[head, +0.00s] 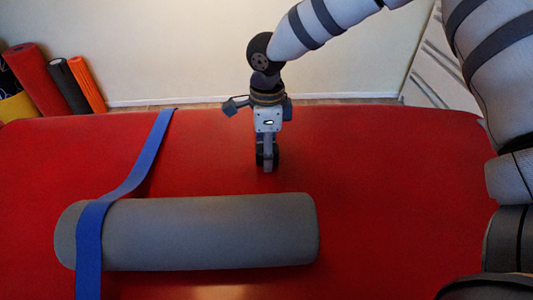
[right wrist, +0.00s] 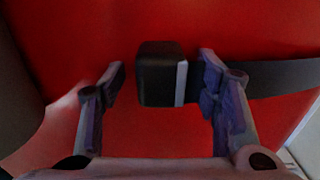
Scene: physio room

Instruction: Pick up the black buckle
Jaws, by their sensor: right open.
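The black buckle (right wrist: 158,80) shows in the right wrist view as a dark block with a pale strip along its right side, over the red surface. My right gripper (right wrist: 161,68) is open, with one finger on each side of the buckle and a visible gap to each. In the head view, my right gripper (head: 267,165) points down at the red table, just behind the grey bolster. I cannot make out the buckle there; the gripper seems to hide it. My left gripper is not in view.
A grey bolster (head: 220,235) lies across the red padded table (head: 400,190), with a blue strap (head: 145,165) draped over its left end. A dark band (right wrist: 285,78) runs right of the buckle. Rolled mats (head: 42,78) stand back left. The table's right side is clear.

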